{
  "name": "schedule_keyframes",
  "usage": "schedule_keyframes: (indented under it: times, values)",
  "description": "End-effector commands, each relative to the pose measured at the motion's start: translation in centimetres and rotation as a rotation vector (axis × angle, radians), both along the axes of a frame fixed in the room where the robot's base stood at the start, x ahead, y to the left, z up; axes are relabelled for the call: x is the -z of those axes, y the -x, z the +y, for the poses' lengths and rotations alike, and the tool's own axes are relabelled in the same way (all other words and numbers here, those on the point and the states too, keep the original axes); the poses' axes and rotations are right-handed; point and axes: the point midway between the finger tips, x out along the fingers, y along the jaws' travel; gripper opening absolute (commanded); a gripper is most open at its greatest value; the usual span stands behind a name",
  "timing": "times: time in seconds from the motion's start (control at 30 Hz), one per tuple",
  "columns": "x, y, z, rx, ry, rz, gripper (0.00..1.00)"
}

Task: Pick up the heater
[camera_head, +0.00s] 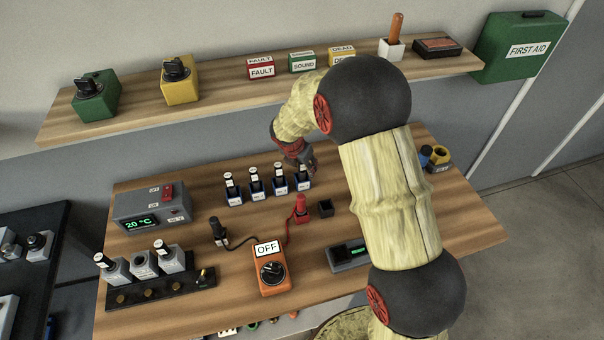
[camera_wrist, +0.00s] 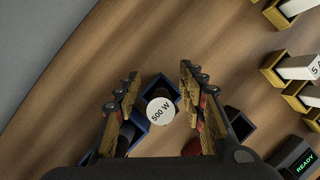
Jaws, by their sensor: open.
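The heater (camera_wrist: 161,111) shows a round white top marked "500 W" in the wrist view. It is between the two fingers of my gripper (camera_wrist: 157,95). A blue square holder (camera_wrist: 152,84) shows just above it; how the heater meets it is unclear. My gripper is open, with a finger on either side of the white top and no clear contact. In the head view my gripper (camera_head: 306,164) is low over the table, behind the right end of a row of blue holders (camera_head: 258,197) with dark, white-topped pieces. I cannot read their labels there.
A red plug (camera_head: 302,208) and a small black cup (camera_head: 325,208) stand in front of the row. An orange OFF switch box (camera_head: 271,275) is nearer. A temperature box (camera_head: 152,208) stands left. A shelf (camera_head: 220,88) runs behind, above the table.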

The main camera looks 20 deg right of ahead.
Motion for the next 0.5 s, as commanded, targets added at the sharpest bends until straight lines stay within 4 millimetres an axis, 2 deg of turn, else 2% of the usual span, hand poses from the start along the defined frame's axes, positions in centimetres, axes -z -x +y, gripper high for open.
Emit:
schedule_keyframes:
  times: [0.17, 0.5]
  values:
    - [-0.09, 0.00, 0.00, 0.000, 0.000, 0.000, 0.40]
    - [-0.08, 0.04, -0.01, 0.000, 0.000, 0.000, 0.20]
